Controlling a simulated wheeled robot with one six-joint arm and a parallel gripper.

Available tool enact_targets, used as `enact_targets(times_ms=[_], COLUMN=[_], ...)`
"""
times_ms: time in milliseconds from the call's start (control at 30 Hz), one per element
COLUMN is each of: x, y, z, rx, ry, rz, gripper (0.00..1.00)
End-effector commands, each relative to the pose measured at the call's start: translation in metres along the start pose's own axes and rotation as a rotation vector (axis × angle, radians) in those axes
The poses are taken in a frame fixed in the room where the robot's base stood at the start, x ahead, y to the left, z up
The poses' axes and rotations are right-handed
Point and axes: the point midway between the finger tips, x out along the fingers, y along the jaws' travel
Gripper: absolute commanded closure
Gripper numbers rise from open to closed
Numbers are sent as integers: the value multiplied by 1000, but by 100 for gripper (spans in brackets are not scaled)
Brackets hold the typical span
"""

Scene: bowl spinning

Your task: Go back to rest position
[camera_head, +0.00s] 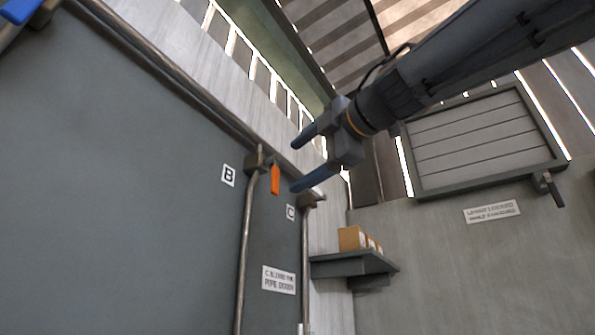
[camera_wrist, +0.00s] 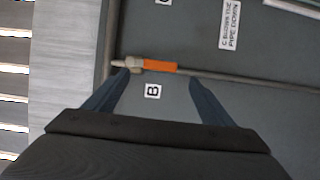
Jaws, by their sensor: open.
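My gripper (camera_head: 297,165) is open and empty in the head view, reaching in from the upper right with its fingers pointing left. In the wrist view its two dark blue fingers (camera_wrist: 158,85) are spread apart. An orange handle (camera_head: 275,180) sits at the top of a pipe beside the label B (camera_head: 228,175), just left of the fingertips in the head view. In the wrist view the orange handle (camera_wrist: 161,67) shows beyond and between the fingers. I cannot tell the exact gap between them.
A grey panel (camera_head: 120,180) with metal pipes fills the left. The label C (camera_head: 290,212) marks a second pipe. A shelf (camera_head: 340,264) with small boxes (camera_head: 352,238) stands below my gripper. A slatted shutter (camera_head: 475,140) is on the right, and a railing (camera_head: 255,65) runs behind.

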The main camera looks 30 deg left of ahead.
Motion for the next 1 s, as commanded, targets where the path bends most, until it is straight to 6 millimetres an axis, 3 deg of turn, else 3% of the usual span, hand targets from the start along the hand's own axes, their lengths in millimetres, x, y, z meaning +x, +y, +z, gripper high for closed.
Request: enact_targets(times_ms=[467, 600, 667, 767, 1000], x=[0, 6, 12, 23, 20], y=[0, -12, -28, -66, -180], z=[0, 12, 27, 68, 189], rx=[0, 33, 76, 187, 484], ry=[0, -8, -23, -70, -284], rz=[0, 4, 12, 36, 97], gripper=[23, 23, 23, 23, 23])
